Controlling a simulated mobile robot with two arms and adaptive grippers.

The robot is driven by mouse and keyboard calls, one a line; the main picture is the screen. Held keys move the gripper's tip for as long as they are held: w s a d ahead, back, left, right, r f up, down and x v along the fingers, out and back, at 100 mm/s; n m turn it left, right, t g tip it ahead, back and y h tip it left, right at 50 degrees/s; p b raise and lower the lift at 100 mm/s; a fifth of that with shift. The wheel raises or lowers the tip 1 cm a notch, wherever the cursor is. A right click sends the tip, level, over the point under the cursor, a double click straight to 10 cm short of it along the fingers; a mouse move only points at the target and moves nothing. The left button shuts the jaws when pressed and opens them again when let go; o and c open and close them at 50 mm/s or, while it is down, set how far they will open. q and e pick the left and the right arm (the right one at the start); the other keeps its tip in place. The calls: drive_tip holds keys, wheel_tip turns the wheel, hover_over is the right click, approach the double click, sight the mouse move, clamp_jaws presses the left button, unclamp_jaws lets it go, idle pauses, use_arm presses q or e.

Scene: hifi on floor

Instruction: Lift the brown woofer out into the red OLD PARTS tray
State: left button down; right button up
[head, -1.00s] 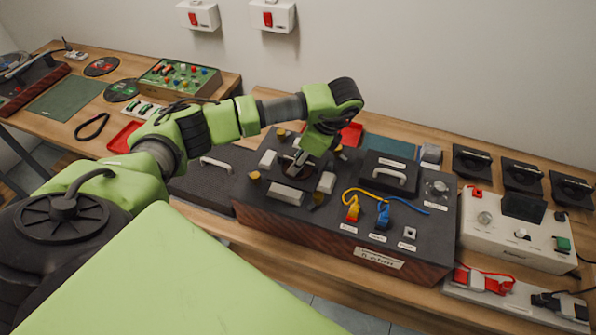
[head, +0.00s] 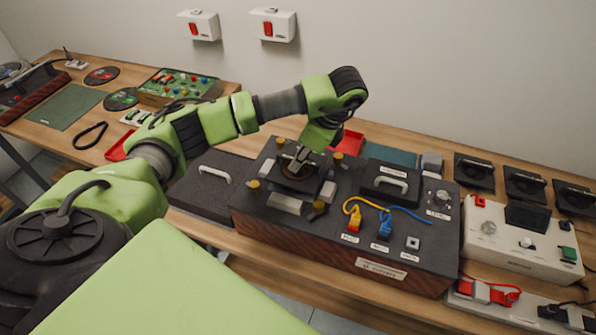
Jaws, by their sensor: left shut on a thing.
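The brown woofer (head: 288,170) has a dark square frame and a brown cone, in the middle of the head view. My left gripper (head: 300,156) is shut on it from above. The woofer appears raised a little over the left part of the dark speaker cabinet (head: 330,238), and the gripper hides part of its cone. A red tray (head: 350,143) shows behind the cabinet, partly hidden by my left arm. Another red tray (head: 117,149) lies at the left, also partly covered; no label is readable on either. My right gripper is not in view.
Pale blocks and brass-coloured knobs surround the woofer's place. Yellow and blue wires (head: 383,210) and a black handled cover (head: 392,178) are on the cabinet's right part. A white tester (head: 515,240) stands right of it. Several spare drivers (head: 525,183) line the back right.

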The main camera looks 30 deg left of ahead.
use_arm(q)
drive_tip(key=s+d+r+p, duration=0.7)
drive_tip(key=s+d+r, duration=0.1)
drive_tip(key=s, duration=0.3)
drive_tip(key=shift+s+r, duration=0.15)
drive_tip(key=shift+r, duration=0.75)
